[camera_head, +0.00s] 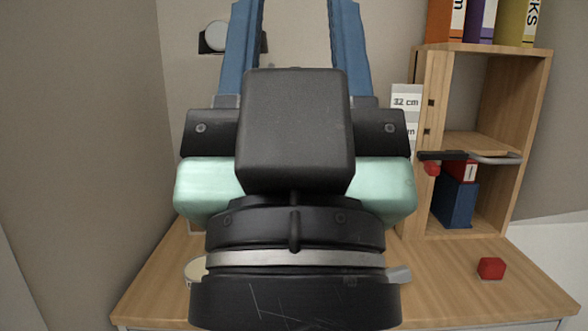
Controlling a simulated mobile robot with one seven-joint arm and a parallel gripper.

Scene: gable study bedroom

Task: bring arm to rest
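My gripper (292,12) is raised in the middle of the view, over the desk. Its two blue fingers are set wide apart and point up, with bare wall showing between them. Their very tips are cut off by the top edge, and I see nothing held between them. My black and mint-green hand and wrist fill the centre and hide much of the desk behind.
A wooden desk (440,280) spans below, with a red block (491,268) at its right. A wooden shelf (540,90) with binders stands at the back right, a dark bar with a grey end (495,159) across its front. A pale round object (193,270) is partly hidden at left.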

